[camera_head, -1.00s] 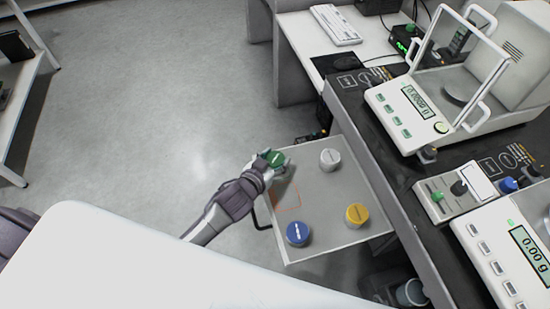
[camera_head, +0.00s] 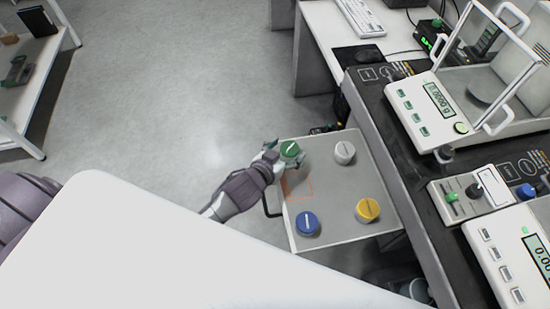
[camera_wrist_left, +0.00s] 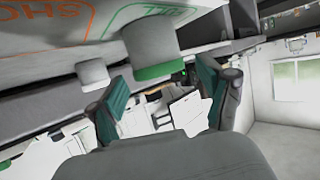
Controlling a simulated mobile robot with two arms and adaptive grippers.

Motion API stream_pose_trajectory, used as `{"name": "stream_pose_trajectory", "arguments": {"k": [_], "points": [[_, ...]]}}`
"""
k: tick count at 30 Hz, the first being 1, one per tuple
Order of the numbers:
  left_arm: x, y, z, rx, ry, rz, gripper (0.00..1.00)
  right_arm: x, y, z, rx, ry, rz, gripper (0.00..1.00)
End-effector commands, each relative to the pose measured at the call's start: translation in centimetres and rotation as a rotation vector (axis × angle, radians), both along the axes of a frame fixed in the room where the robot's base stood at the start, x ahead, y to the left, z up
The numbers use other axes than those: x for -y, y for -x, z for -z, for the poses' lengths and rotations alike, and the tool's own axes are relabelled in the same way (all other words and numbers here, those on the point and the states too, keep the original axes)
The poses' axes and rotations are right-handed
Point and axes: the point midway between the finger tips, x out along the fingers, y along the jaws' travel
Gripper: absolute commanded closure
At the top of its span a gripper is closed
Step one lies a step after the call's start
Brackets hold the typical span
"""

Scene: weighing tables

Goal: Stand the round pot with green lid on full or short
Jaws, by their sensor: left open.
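The round pot with the green lid (camera_head: 290,149) stands upright at the far left corner of the pale tray (camera_head: 335,226). My left gripper (camera_head: 277,157) is open beside the pot. In the wrist view its two teal fingers (camera_wrist_left: 162,90) are spread either side of the lid, with gaps visible. An orange outlined area (camera_head: 298,187) lies just in front of the pot; its orange letters "SHO" (camera_wrist_left: 44,22) show in the wrist view.
A white-lidded pot (camera_head: 344,152), a yellow-lidded pot (camera_head: 367,210) and a blue-lidded pot (camera_head: 307,222) stand on the same tray. The dark bench with balances (camera_head: 440,105) borders it at right. Floor is open at left.

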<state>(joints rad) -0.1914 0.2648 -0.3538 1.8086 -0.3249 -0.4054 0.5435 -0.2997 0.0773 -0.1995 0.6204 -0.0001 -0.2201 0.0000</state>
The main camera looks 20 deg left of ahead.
Motion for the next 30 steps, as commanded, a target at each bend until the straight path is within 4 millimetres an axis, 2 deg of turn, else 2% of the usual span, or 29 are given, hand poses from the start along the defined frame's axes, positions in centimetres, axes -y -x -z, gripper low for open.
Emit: {"name": "stream_pose_trajectory", "arguments": {"k": [6, 13, 19, 30], "points": [[-0.9, 4.6, -1.8, -0.002, 0.000, 0.000, 0.21, 0.2, 0.0, -0.2, 0.000, 0.003, -0.001, 1.00], [-1.6, 8.1, -3.3, -0.001, -0.001, -0.001, 0.21, 0.3, 0.0, -0.2, 0.000, 0.004, -0.002, 1.00], [-1.8, 9.3, -3.9, 0.001, -0.001, -0.001, 0.21, 0.3, 0.0, -0.1, 0.000, 0.004, -0.002, 1.00], [-1.8, 9.3, -4.0, 0.001, -0.001, -0.001, 0.21, 0.3, 0.0, -0.2, 0.000, 0.003, -0.002, 1.00]]}}
